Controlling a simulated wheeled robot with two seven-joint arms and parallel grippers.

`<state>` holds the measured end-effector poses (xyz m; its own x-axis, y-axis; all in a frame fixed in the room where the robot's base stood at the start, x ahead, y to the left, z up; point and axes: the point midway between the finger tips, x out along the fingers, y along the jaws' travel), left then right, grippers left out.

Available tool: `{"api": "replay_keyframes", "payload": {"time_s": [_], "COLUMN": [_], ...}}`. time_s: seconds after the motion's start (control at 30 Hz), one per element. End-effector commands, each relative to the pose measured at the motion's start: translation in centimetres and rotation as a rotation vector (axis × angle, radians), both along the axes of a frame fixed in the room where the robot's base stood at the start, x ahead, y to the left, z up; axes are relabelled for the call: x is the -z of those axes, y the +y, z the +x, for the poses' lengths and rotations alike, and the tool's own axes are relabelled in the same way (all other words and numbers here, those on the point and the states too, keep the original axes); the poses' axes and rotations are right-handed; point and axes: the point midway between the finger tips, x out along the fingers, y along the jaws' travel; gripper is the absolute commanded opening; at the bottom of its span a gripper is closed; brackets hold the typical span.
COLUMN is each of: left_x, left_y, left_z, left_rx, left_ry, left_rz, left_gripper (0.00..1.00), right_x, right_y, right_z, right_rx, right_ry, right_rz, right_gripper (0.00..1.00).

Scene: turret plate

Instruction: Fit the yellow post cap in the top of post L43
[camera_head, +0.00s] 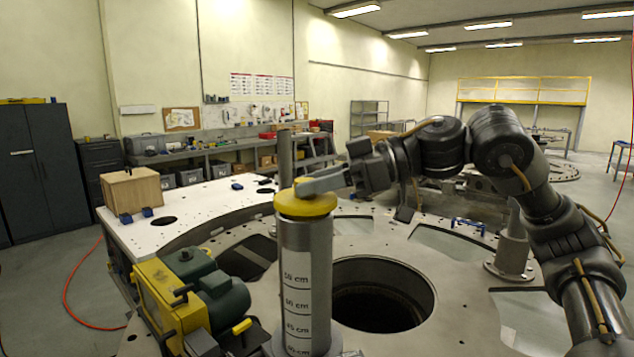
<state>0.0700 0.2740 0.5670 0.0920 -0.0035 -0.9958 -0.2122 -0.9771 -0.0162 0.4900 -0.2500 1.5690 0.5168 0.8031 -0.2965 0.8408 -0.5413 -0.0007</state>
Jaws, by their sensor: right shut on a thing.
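The yellow post cap (305,206) is at the top of a grey post with a white centimetre scale (306,270) in the middle of the head view. No label reading L43 can be made out on the post. My right gripper (312,187) reaches in from the right and is shut on the cap's upper part. The cap looks level and about centred over the post. I cannot tell whether it is seated or just above the rim. My left gripper is not in view.
A yellow and green machine (180,295) stands left of the post. A large round hole (380,295) opens in the plate to its right. A second post (284,155) stands behind, and a grey cone-shaped stand (513,245) at right. A wooden box (131,190) sits on the white table.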

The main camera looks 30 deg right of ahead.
Motion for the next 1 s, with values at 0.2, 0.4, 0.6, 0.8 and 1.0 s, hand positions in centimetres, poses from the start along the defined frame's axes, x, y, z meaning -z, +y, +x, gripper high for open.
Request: {"api": "replay_keyframes", "payload": {"time_s": [0.2,0.4,0.6,0.8,1.0], "left_x": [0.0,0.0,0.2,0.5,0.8], "left_y": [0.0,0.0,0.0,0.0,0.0], "left_z": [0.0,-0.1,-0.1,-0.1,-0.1], "left_rx": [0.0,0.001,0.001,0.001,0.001], "left_ry": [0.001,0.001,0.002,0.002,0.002], "left_rz": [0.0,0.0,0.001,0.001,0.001], "left_gripper": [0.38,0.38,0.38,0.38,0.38], "right_x": [-0.1,0.0,0.2,0.6,1.0], "right_y": [0.2,0.2,0.2,0.2,0.2], "right_z": [-0.2,-0.2,-0.2,-0.2,-0.2], "right_rx": [0.0,0.0,0.0,0.0,0.0], "right_ry": [-0.001,-0.001,-0.002,-0.002,-0.002], "right_rz": [0.002,0.002,0.001,0.001,0.001], "right_gripper": [0.0,0.0,0.0,0.0,0.0]}}
